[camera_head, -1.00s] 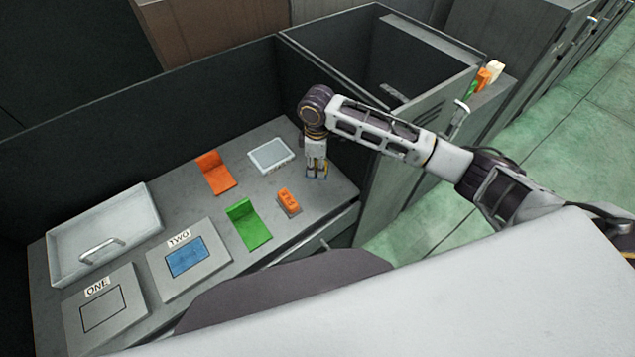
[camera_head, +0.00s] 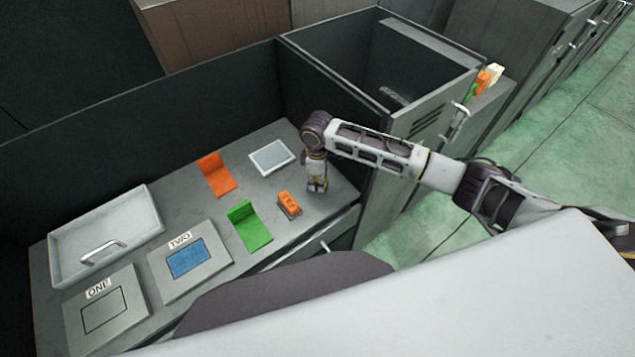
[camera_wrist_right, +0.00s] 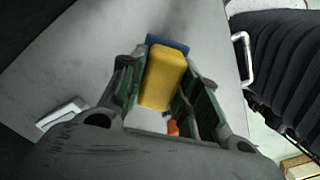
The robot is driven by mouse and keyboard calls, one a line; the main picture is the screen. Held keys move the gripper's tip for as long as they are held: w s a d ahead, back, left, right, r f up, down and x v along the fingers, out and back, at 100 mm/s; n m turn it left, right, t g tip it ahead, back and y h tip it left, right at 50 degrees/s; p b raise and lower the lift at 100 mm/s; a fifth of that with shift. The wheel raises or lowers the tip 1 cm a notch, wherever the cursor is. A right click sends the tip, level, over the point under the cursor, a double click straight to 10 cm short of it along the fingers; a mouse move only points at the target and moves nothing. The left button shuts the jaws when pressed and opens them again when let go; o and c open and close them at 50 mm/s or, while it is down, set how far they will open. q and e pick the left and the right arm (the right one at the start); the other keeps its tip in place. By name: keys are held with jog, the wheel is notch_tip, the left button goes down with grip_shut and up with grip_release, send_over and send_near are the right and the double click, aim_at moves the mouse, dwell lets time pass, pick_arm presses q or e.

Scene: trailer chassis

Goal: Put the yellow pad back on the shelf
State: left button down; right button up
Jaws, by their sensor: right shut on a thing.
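My right gripper (camera_head: 317,188) points down at the right end of the grey worktop (camera_head: 345,190), to the right of an orange block. In the right wrist view, the yellow pad (camera_wrist_right: 162,76) sits between the fingers of this gripper (camera_wrist_right: 160,85), which are shut on it. A blue piece (camera_wrist_right: 168,42) shows at the pad's far end; I cannot tell if it is joined to the pad. In the head view the pad is mostly hidden by the gripper. My left gripper is out of view. I cannot tell which surface is the shelf.
On the worktop are an orange bracket (camera_head: 216,174), a green bracket (camera_head: 249,226), the orange block (camera_head: 288,204), a white-rimmed plate (camera_head: 271,157), a tray (camera_head: 105,232) and panels ONE (camera_head: 105,311) and TWO (camera_head: 197,263). An open-topped grey cabinet (camera_head: 400,75) stands at the right.

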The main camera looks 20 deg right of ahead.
jog(key=shift+f, duration=0.95)
jog(key=shift+f, duration=0.15)
jog(key=o, duration=1)
notch_tip(320, 180, up, 12)
jog(key=shift+r+b, duration=0.15)
jog(key=shift+b, duration=0.3)
